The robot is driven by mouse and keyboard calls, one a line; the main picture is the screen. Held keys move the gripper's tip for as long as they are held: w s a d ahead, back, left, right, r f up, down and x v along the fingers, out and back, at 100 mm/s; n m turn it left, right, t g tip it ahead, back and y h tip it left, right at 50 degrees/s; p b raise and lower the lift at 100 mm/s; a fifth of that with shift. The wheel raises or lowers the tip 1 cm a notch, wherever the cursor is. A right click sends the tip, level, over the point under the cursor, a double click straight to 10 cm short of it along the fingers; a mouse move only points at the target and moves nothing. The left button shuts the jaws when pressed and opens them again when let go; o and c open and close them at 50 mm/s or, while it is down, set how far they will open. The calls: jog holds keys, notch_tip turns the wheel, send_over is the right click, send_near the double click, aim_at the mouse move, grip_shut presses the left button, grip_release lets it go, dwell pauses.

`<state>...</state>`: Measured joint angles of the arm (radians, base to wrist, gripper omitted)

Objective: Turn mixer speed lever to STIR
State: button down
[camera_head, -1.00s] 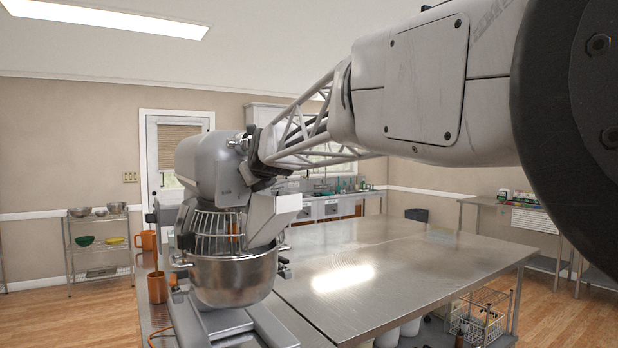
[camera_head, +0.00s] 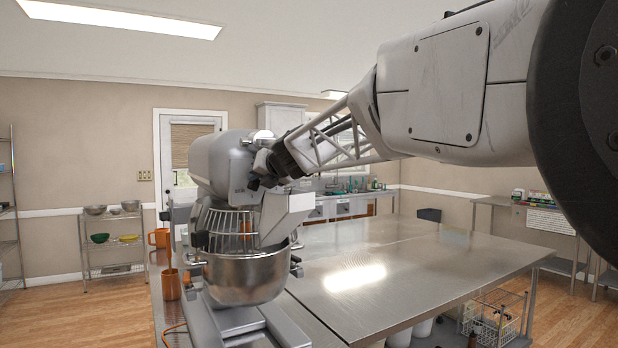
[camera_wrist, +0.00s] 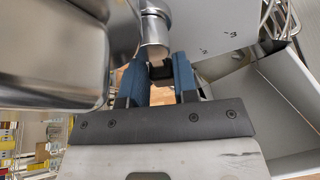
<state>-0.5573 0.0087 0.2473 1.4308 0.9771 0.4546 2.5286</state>
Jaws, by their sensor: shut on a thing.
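The grey stand mixer (camera_head: 222,165) stands at the left with its wire guard and steel bowl (camera_head: 245,277) below the head. My gripper is at the right side of the mixer head, its fingertips hard to make out there. A grey panel (camera_wrist: 215,32) right of the lever carries small marks that read like 2 and 3.
A steel table (camera_head: 390,260) spreads right of the mixer with a clear top. Orange mugs (camera_head: 171,285) stand left of the mixer. In the wrist view a large steel surface (camera_wrist: 50,50) lies close left of the fingers and a pale box-like part (camera_wrist: 285,100) close right.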

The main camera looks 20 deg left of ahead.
jog(key=shift+s+a+r+m+g+y, duration=0.15)
jog(key=shift+m+y, duration=0.1)
jog(key=shift+m, duration=0.15)
jog(key=shift+s+a+m+g+y, duration=0.15)
jog(key=shift+m+y, duration=0.1)
jog(key=shift+m, duration=0.15)
jog(key=c, duration=0.9)
grip_release()
jog(key=shift+d, duration=0.1)
jog(key=shift+v, duration=3.9)
